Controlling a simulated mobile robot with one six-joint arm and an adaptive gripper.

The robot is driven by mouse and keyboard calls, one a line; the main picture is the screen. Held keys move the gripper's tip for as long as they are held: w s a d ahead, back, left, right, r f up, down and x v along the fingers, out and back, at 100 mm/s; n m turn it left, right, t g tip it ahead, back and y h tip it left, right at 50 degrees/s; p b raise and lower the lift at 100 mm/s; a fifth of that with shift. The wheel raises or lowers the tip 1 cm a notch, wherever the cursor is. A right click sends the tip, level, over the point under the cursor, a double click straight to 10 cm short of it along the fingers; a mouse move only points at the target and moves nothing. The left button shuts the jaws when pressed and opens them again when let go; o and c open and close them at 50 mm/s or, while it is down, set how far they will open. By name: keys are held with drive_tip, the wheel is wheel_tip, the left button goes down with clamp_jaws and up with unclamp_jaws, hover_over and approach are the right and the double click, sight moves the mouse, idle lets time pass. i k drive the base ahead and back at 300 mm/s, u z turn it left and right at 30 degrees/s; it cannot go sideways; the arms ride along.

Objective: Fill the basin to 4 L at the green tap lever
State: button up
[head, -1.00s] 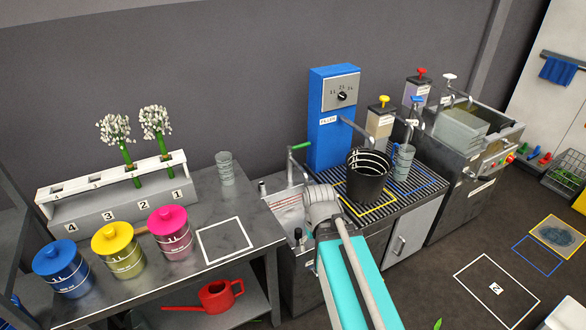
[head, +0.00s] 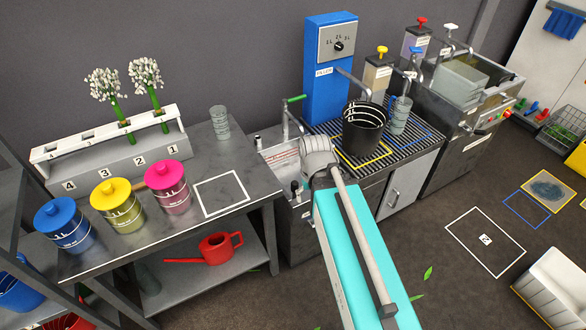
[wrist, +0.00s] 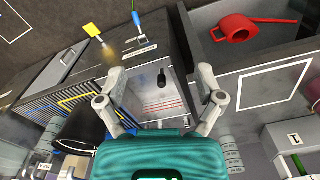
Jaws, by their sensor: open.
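The green tap lever (head: 295,99) sits atop a thin grey tap at the back of the sink, extending sideways. The basin (head: 276,158) is a metal sink with a pale inner wall bearing red level marks; these also show in the wrist view (wrist: 160,107). I cannot tell how much water is in it. My gripper (head: 318,150) is over the basin's right side in the head view, in front of and below the lever, and partly hides the basin. In the wrist view its fingers (wrist: 163,88) are spread and empty, with the basin between and beyond them.
A black bucket (head: 364,132) stands on the grated counter right of the basin, before the blue filler (head: 328,95). A grey table (head: 262,188) with lidded canisters lies to the left. A red watering can (head: 221,247) sits on its lower shelf.

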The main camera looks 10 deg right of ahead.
sight(296, 99)
drive_tip(key=z, duration=0.85)
drive_tip(key=i, duration=0.8)
drive_tip(key=u, duration=0.85)
